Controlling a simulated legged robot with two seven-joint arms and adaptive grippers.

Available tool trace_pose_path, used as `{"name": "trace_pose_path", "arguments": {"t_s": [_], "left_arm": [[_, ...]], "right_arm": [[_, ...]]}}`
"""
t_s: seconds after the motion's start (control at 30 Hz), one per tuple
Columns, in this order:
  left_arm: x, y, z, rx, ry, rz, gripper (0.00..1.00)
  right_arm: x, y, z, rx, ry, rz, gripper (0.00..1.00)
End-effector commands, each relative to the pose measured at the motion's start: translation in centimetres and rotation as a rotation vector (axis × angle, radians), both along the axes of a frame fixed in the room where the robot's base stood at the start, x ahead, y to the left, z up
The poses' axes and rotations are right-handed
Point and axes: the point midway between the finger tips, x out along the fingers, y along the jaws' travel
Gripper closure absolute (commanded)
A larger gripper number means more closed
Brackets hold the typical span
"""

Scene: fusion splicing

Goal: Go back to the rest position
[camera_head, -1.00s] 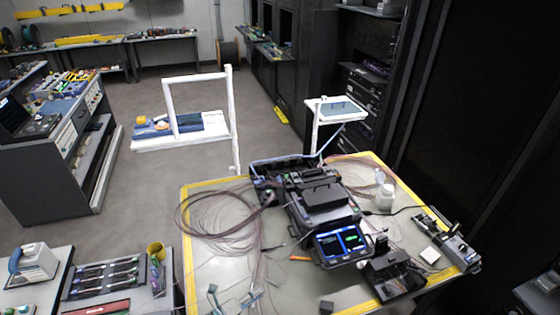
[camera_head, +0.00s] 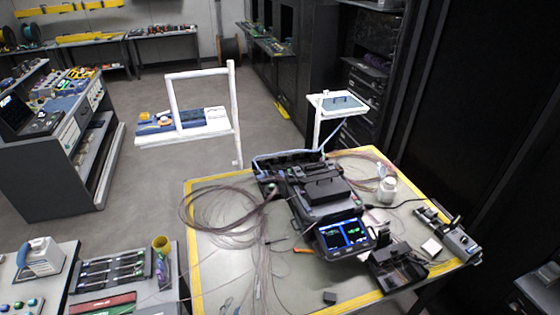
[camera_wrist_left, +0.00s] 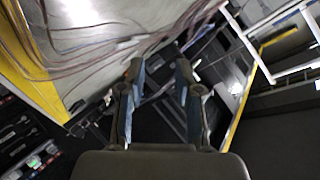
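The table's edge and some fibers show beyond the fingertips. My right gripper is not in view. The fusion splicer (camera_head: 322,200), with its screen (camera_head: 345,234) lit, stands on the work table.
Loose fiber coils (camera_head: 222,212) lie on the table's left part. A black holder (camera_head: 397,266), a white bottle (camera_head: 387,190) and a small device (camera_head: 458,240) stand at the right. A side bench with a tool tray (camera_head: 112,272) is at the lower left. Grey floor is free behind.

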Motion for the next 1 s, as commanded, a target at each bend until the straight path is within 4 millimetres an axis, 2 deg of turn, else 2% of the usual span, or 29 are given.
{"name": "trace_pose_path", "arguments": {"t_s": [0.03,0.2,0.4,0.6,0.73,0.87,1.0], "left_arm": [[-2.1,0.9,-0.9,-0.071,0.099,0.086,0.66],[-8.9,3.3,-3.5,-0.228,0.392,0.324,0.66],[-15.6,5.1,-4.9,-0.336,0.634,0.499,0.66],[-21.7,6.2,-5.2,-0.409,0.831,0.632,0.66],[-20.8,6.1,-8.9,-0.4,0.844,0.632,0.66],[-20.3,5.8,-12.5,-0.391,0.855,0.634,0.66],[-20.1,5.4,-17.1,-0.381,0.872,0.636,0.66]], "right_arm": [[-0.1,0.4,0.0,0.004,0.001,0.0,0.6],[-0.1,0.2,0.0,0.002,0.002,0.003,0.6],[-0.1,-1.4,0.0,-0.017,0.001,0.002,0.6],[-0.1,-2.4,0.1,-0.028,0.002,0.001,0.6],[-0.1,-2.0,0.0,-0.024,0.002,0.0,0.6],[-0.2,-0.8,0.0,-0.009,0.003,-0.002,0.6],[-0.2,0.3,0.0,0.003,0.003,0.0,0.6]]}}
